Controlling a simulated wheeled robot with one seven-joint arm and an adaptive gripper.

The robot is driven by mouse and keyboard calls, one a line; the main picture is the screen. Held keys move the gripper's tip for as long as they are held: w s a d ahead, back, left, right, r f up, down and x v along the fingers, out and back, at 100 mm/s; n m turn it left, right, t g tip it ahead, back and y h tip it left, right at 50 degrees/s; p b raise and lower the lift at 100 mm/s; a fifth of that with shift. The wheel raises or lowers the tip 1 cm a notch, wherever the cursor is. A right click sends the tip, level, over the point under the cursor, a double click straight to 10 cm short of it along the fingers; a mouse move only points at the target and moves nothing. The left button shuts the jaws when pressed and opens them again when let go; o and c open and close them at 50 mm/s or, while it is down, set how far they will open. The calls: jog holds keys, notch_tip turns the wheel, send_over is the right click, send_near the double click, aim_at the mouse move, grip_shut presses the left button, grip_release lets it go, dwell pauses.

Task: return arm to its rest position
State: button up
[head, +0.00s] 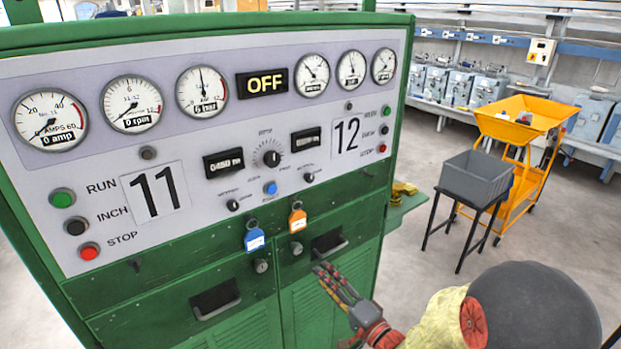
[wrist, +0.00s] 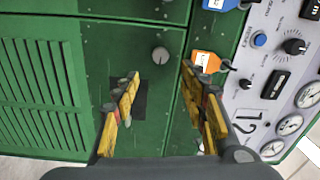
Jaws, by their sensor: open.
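My gripper (head: 328,272) is at the lower right of the green control cabinet (head: 398,150) in the head view, in front of its lower front. In the wrist view my gripper (wrist: 161,76) has its two yellow-and-dark fingers spread apart with nothing between them. A round grey knob (wrist: 160,55) and a dark slot (wrist: 140,98) on the green panel show behind the fingers. The orange tag (wrist: 207,61) shows beside the right finger; whether they touch I cannot tell. My arm reaches in from the lower right of the head view.
The panel carries gauges, buttons, a lit OFF sign (head: 262,84), a blue tag (head: 254,240) and an orange tag (head: 297,220). To the right stand a grey bin (head: 476,177) on a black stand and an orange cart (head: 519,122). Open floor lies around them.

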jog(key=s+d+f+n+g+h, duration=0.1)
jog(key=d+f+n+g+h, duration=0.4)
jog(key=f, duration=0.8)
jog(key=s+d+f+n+g+h, duration=0.1)
jog(key=s+d+n+g+h, duration=0.1)
jog(key=s+d+g+h, duration=0.5)
jog(key=s+d+r+n+b, duration=0.1)
jog(key=s+d+r, duration=0.1)
jog(key=s+r, duration=0.5)
jog(key=s+d+r+n, duration=0.1)
jog(key=s+r, duration=0.3)
jog(key=s, duration=0.5)
jog(key=s+a+r+t+y+b, duration=0.1)
jog(key=s+r, duration=0.3)
jog(key=r, duration=0.7)
jog(key=shift+s+a+r+t+y, duration=0.15)
jog(key=shift+a+r+t+y, duration=0.15)
jog(key=shift+a+t, duration=0.35)
